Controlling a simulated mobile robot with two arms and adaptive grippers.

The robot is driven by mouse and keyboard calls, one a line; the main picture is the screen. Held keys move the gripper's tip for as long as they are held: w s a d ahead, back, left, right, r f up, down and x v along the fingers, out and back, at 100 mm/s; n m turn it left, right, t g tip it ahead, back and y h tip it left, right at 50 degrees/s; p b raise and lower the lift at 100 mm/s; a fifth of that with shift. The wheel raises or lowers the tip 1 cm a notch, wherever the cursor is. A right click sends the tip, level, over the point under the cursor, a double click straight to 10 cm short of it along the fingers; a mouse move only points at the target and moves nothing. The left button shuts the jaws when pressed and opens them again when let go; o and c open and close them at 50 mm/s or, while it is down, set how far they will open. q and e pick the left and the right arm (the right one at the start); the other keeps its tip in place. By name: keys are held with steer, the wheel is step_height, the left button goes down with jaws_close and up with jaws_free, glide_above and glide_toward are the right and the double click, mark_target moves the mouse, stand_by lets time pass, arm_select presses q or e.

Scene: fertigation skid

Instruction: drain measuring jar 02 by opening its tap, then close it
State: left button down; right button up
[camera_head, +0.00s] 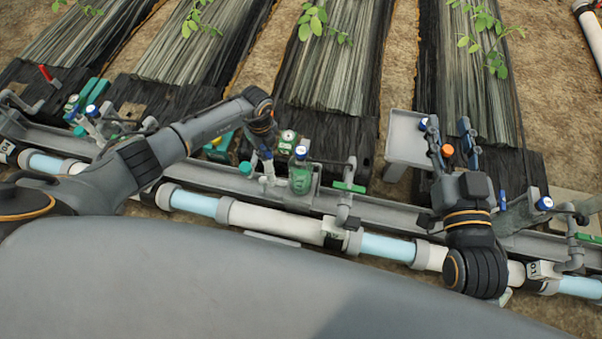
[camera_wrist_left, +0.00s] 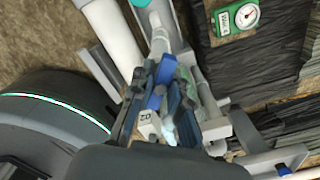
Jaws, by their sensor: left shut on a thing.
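My left gripper (camera_head: 264,155) reaches down at the middle station of the skid. In the left wrist view its fingers (camera_wrist_left: 160,92) are shut on a bright blue tap handle (camera_wrist_left: 154,98). A white tag reading 02 (camera_wrist_left: 148,126) is just below the handle. A pale, clear tube that looks like measuring jar 02 (camera_wrist_left: 207,100) stands beside the fingers, partly hidden by them. Its liquid level cannot be made out. My right gripper (camera_head: 452,138) is open at the right, above the rail, with an orange knob (camera_head: 447,150) seen between its fingers.
A green bottle-like part (camera_head: 300,179) with a blue cap is close right of the left gripper. A green gauge (camera_wrist_left: 246,16) stands nearby. A grey tray (camera_head: 406,135) is left of the right gripper. White and blue pipes (camera_head: 275,222) run along the front.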

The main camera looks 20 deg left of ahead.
arm_select(q)
steer(key=shift+r+n+p, duration=0.1)
steer(key=shift+n+p, duration=0.55)
steer(key=shift+n, duration=0.55)
steer(key=shift+n+p, duration=0.65)
steer(key=shift+n, duration=0.35)
steer(key=n+p, duration=0.2)
steer(key=n, duration=0.2)
steer(key=shift+n, duration=0.3)
arm_select(e)
steer(key=s+d+f+g+h, duration=0.2)
steer(key=s+d+f+g, duration=0.1)
steer(key=s+f+g, duration=0.4)
steer(key=s+d+f+g+h, duration=0.1)
steer(key=s+d+f+g, duration=0.2)
steer(key=s+f+g, duration=0.4)
steer(key=shift+s+d+f+m+h, duration=0.3)
steer(key=shift+s+f+m+h, duration=0.1)
steer(key=shift+s+f, duration=0.7)
stand_by(2.6)
